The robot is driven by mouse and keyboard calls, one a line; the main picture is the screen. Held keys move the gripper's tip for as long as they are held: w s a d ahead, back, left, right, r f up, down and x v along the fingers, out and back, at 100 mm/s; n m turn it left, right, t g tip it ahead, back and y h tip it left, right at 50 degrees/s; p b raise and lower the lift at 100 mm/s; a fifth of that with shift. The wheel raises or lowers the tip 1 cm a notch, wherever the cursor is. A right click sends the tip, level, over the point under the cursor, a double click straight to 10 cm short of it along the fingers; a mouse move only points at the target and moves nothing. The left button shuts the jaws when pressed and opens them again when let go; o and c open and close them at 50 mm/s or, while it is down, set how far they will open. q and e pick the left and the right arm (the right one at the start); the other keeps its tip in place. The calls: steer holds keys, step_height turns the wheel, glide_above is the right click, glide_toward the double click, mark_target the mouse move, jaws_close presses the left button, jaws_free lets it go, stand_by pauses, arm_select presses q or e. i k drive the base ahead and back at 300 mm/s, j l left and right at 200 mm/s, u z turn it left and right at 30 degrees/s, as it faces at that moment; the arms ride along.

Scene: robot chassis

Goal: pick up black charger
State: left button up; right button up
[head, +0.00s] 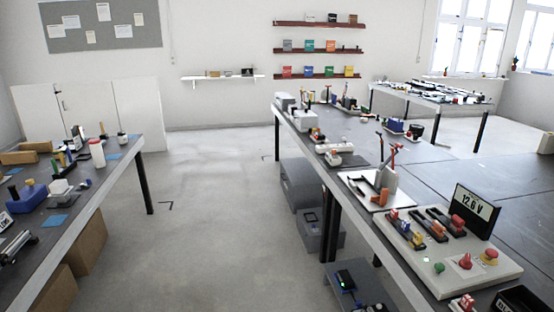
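I cannot tell for certain which thing is the black charger. A black object (519,300) lies at the bottom right corner, cut off by the picture edge. Neither of my grippers shows in the head view.
The long right-hand bench (425,167) carries a control panel (437,262) with a 12.6 V display (473,211). A left-hand bench (89,196) holds several small items. The floor between them (205,215) is clear. Grey boxes (318,228) stand under the right bench.

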mark_target(320, 136)
steer(key=i, duration=3.95)
steer(key=i+j+z, duration=0.1)
steer(key=i, duration=1.2)
steer(key=i+z, duration=0.15)
steer(key=i, duration=0.25)
